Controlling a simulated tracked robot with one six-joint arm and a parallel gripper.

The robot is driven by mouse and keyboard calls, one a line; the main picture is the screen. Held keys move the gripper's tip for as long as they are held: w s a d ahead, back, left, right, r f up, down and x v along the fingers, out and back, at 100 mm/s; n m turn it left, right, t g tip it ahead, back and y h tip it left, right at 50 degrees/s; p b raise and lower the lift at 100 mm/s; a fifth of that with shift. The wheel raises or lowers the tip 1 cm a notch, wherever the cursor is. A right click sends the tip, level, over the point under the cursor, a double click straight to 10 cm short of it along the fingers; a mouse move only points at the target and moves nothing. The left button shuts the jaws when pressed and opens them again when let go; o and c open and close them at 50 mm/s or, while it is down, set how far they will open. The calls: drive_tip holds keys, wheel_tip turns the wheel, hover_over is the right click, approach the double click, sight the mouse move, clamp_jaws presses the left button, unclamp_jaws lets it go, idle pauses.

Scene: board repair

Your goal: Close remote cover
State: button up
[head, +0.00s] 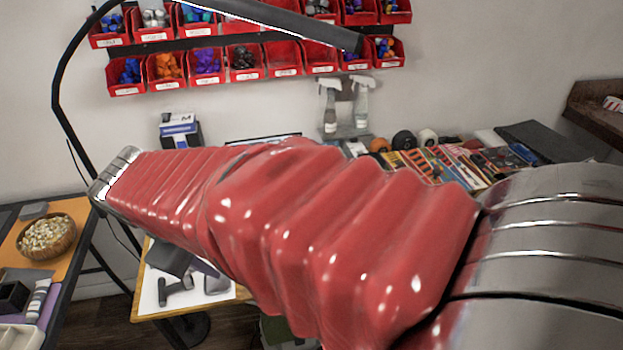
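The remote and its cover cannot be made out in this view. My arm, in a red ribbed sleeve, crosses the middle of the picture and hides much of the workbench. Dark grey parts show just below the sleeve, over a white sheet (152,296) on the wooden bench top (151,312). I cannot tell whether these grey parts belong to my gripper or are things lying on the sheet. No fingertips can be picked out with certainty.
A side table at the left holds a bowl (47,238). Red bins (166,70) line the back wall. Two spray bottles (330,107) and a blue-white box (179,130) stand behind my arm. A lamp arm (60,85) rises at the left.

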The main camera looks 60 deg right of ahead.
drive_tip(key=w+d+f+n+g+h, duration=0.1)
drive_tip(key=d+f+n+g+h, duration=0.1)
drive_tip(key=d, duration=0.7)
drive_tip(key=w+d+f+n+g+h, duration=0.2)
drive_tip(key=d+f+n+g+h, duration=0.1)
drive_tip(key=d, duration=0.6)
drive_tip(key=w+d+f+n+g+h, duration=0.2)
drive_tip(key=d+f+n+g+h, duration=0.1)
drive_tip(key=d, duration=0.7)
drive_tip(key=f+g+h, duration=0.1)
drive_tip(key=g+h, duration=0.1)
drive_tip(key=g, duration=0.1)
drive_tip(key=shift+f+h, duration=0.2)
drive_tip(key=shift+h, duration=0.1)
drive_tip(key=shift+s+d, duration=0.1)
drive_tip(key=x, duration=1.3)
drive_tip(key=shift+s+d+r, duration=0.1)
drive_tip(key=shift+s+d, duration=0.15)
drive_tip(key=shift+s, duration=0.05)
drive_tip(key=shift+c, duration=0.5)
clamp_jaws()
